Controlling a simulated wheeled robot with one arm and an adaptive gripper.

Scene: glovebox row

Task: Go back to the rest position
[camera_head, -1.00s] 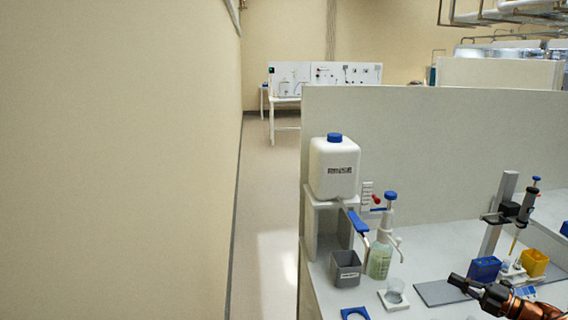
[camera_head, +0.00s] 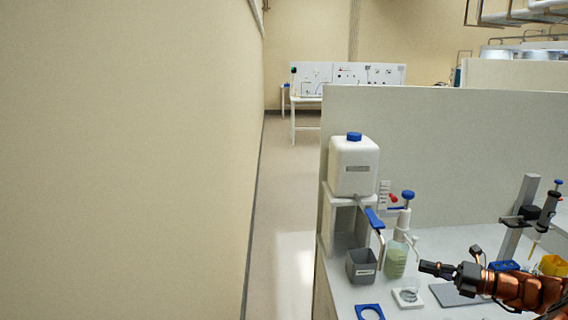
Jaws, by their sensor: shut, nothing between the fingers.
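My gripper (camera_head: 436,269) enters from the lower right on a copper-coloured arm, its dark fingers pointing left. It is shut and empty, held above the white bench (camera_head: 341,292). In the picture, its tip lies just right of the dispenser bottle (camera_head: 396,260) with pale green liquid and a blue cap. Whether it touches the bottle cannot be told from this view. The arm hides part of the grey mat (camera_head: 447,293) and of the blue and yellow holders behind it.
A white canister (camera_head: 353,170) with a blue cap and tap stands on a raised stand above a grey bin (camera_head: 361,267). A pipette stand (camera_head: 517,217) is at right. The aisle floor (camera_head: 284,210) is clear.

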